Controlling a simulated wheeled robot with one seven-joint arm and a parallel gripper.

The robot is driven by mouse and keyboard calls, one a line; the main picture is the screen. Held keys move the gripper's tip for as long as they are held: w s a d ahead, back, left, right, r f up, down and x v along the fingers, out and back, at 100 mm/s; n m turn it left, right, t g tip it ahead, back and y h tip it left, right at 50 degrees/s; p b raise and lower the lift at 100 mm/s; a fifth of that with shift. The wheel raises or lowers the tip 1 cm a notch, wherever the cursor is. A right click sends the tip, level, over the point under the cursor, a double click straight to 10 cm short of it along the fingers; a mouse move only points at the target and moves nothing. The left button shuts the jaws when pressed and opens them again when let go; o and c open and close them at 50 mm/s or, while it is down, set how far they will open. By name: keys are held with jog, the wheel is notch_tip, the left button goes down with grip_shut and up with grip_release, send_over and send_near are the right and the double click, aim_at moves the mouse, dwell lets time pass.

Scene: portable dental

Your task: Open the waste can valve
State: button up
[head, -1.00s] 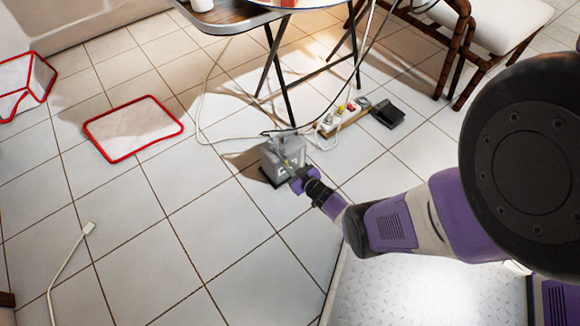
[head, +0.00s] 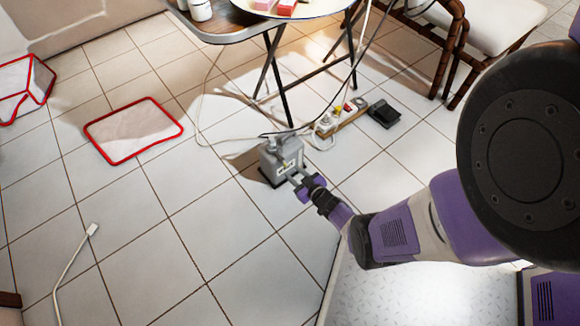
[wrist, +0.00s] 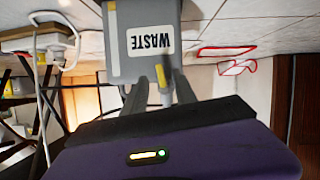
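The grey waste can (head: 281,158) stands on the tiled floor below the folding table. It fills the top of the wrist view, where its label reads "WASTE" upside down (wrist: 149,41). A narrow yellow-and-grey part (wrist: 164,72), which may be the valve, shows in front of the can between my fingers. My gripper (head: 298,178) is at the can's near right side. In the wrist view my gripper (wrist: 160,84) has its dark fingers apart, one on each side of that narrow part. I cannot tell whether they touch it.
A power strip (head: 341,121) and a black pedal (head: 384,113) lie behind the can to the right. Cables run around it. A red-edged mat (head: 133,130) and a white cable (head: 70,266) lie left. The floor in front is clear.

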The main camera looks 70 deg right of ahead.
jog(key=shift+p+v, duration=0.45)
jog(key=shift+v, duration=1)
jog(key=d+r+h, duration=0.3)
jog(key=d+r, duration=0.1)
jog(key=r, duration=0.5)
jog(key=s+a+r+t+y, duration=0.2)
jog(key=a+r+t, duration=0.1)
jog(key=a+r, duration=1.6)
jog(key=s+a+r+n+y, duration=0.2)
jog(key=s+a+r+y, duration=0.25)
jog(key=a+r, duration=0.35)
jog(key=s+a+r+n+y, duration=0.3)
jog(key=s+a+r+y, duration=0.15)
jog(key=a+r, duration=0.35)
notch_tip(320, 180, up, 26)
jog(key=a+p, duration=0.1)
jog(key=p, duration=2.6)
jog(key=shift+s+a+t, duration=0.3)
jog(key=shift+s, duration=0.05)
